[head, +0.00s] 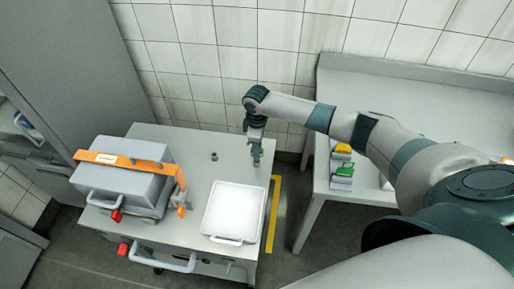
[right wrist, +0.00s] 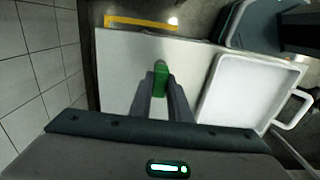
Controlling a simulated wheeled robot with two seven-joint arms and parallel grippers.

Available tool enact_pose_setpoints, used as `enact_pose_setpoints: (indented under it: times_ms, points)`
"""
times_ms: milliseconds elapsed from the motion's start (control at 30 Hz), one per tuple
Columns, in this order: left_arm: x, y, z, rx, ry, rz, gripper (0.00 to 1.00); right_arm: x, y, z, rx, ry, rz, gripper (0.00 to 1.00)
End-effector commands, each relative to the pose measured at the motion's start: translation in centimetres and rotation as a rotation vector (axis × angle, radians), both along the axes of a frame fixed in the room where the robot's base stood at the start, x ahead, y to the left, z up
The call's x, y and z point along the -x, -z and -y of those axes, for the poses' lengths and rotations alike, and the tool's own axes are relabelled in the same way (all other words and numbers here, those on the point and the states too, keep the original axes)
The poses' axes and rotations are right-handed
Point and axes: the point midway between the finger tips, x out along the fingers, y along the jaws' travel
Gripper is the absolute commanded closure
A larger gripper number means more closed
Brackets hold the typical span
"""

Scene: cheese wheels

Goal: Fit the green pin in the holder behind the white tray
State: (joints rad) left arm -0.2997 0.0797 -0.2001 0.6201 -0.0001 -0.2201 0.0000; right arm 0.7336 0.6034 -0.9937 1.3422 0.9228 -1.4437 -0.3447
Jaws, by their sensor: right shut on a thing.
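The green pin (head: 258,160) is between the fingertips of my right gripper (head: 256,154), over the back right part of the grey cart top. In the right wrist view the green pin (right wrist: 160,82) shows upright between the two fingers (right wrist: 162,95), which are shut on it. I cannot tell whether its lower end touches the cart top. The white tray (head: 234,209) lies in front of the gripper, apart from it. A small dark round piece, seemingly the holder (head: 214,156), stands behind the tray, left of my right gripper. My left gripper is out of view.
A grey machine with an orange bar (head: 125,160) stands on the left of the cart (head: 185,150). A tiled wall is behind. A side table (head: 320,172) with yellow and green items (head: 342,160) is to the right. The cart top between holder and gripper is clear.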

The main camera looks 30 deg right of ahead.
Motion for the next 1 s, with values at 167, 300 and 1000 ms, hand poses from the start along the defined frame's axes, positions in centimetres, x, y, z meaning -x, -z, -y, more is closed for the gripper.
enact_pose_setpoints:
  times_ms: [167, 300, 1000]
  points:
    - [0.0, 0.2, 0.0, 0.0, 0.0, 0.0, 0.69, 0.0, 0.4, 0.0, 0.0, 0.0, 0.0, 1.0]
    - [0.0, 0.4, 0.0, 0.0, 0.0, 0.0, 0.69, 0.0, 0.7, 0.0, 0.0, 0.0, 0.0, 1.0]
    - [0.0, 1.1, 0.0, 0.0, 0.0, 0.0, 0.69, 0.0, 2.2, 0.0, 0.0, 0.0, 0.0, 1.0]
